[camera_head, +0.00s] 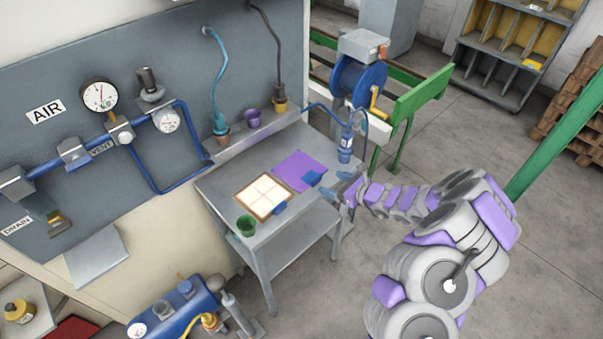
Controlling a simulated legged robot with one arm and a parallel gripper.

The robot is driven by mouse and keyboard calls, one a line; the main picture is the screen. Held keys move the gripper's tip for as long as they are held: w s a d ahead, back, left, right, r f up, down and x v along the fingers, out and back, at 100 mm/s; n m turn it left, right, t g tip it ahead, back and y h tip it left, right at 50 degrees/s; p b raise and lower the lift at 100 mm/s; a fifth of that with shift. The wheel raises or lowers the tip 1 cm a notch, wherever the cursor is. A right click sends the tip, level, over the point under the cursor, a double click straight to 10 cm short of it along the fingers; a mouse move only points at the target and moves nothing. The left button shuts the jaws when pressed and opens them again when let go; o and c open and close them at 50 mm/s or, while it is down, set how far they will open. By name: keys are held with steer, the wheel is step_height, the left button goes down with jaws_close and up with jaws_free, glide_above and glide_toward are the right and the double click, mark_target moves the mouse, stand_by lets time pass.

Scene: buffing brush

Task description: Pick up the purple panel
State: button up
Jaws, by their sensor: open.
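The purple panel (296,167) lies flat on the grey workbench (222,186), toward its right back part. A blue piece (313,178) sits at its near right edge; I cannot tell if it is a handle. My gripper (341,187) is at the right edge of the bench, just right of the panel and apart from it. It is open with nothing seen between its fingers. My arm reaches in from the lower right.
A wood-framed tray with white squares (264,194) lies left of the panel, with a green cup (246,226) in front. A blue bottle (345,146) stands at the back right. A purple cup (253,118) and hoses stand on the back ledge.

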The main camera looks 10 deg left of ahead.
mark_target(318, 178)
steer(key=shift+x, duration=1)
steer(key=b+x, duration=0.1)
steer(key=x, duration=0.3)
steer(key=shift+w+f, duration=0.15)
steer(key=shift+f, duration=0.15)
steer(key=shift+w+a, duration=0.15)
steer(key=shift+a, duration=0.2)
steer(key=c, duration=1.2)
steer(key=shift+o, duration=0.2)
steer(key=shift+r, duration=0.1)
